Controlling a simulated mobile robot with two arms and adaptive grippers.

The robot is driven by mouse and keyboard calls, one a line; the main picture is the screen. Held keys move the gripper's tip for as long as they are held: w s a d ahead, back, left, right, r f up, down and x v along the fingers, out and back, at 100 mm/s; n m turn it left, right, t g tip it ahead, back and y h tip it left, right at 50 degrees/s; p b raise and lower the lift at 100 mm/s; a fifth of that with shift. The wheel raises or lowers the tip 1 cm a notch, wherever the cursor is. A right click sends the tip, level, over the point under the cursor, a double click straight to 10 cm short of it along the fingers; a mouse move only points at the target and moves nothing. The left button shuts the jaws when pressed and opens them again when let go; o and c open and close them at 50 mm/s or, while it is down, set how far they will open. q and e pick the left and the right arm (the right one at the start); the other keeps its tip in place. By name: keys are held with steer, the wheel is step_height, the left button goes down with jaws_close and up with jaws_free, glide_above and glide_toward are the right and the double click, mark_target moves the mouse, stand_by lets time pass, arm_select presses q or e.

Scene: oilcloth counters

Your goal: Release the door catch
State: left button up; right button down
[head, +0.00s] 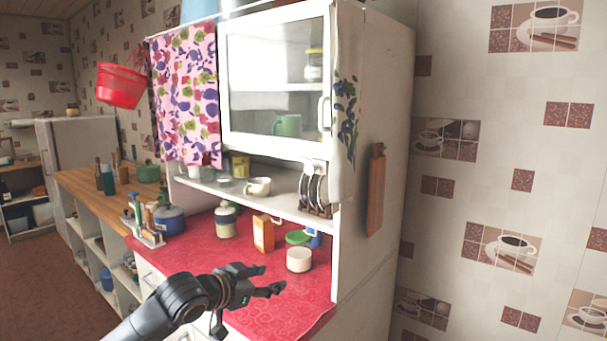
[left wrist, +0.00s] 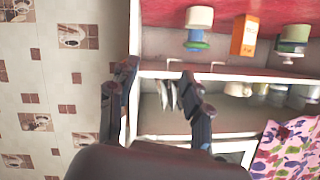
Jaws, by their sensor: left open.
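The white cabinet's upper door (head: 273,80) has a glass pane and looks shut. A pale vertical handle (head: 325,113) is at its right edge. A small white piece (head: 313,166) sits just below the door's lower right corner; I cannot tell for sure whether it is the catch. My left gripper (head: 274,279) is open and empty, over the red counter, well below the door and apart from it. In the left wrist view its spread fingers (left wrist: 160,73) face the shelf, with the scene turned over. My right gripper is not in view.
A plate rack (head: 316,193) and a white cup (head: 257,187) stand on the shelf. A cream jar (head: 299,260), an orange box (head: 263,233) and a canister (head: 226,223) stand on the red oilcloth (head: 200,243). A patterned cloth (head: 186,95) hangs left of the door.

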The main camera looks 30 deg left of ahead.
arm_select(q)
step_height(320, 180, up, 14)
steer(key=a+t, duration=0.1)
steer(key=t, duration=0.2)
steer(key=m+t+h, duration=0.1)
steer(key=h, duration=0.1)
glide_toward(309, 169)
steer(key=w+p, duration=0.2)
steer(key=p, duration=0.1)
steer(key=w+p, duration=0.2)
steer(key=w, duration=0.1)
steer(key=w+p, duration=0.2)
steer(key=p, duration=0.1)
steer(key=shift+w+d+r+p, duration=0.1)
steer(key=shift+w+d+p, duration=0.2)
steer(key=shift+d+p, duration=0.1)
steer(key=shift+w, duration=0.25)
steer(key=shift+c, duration=0.4)
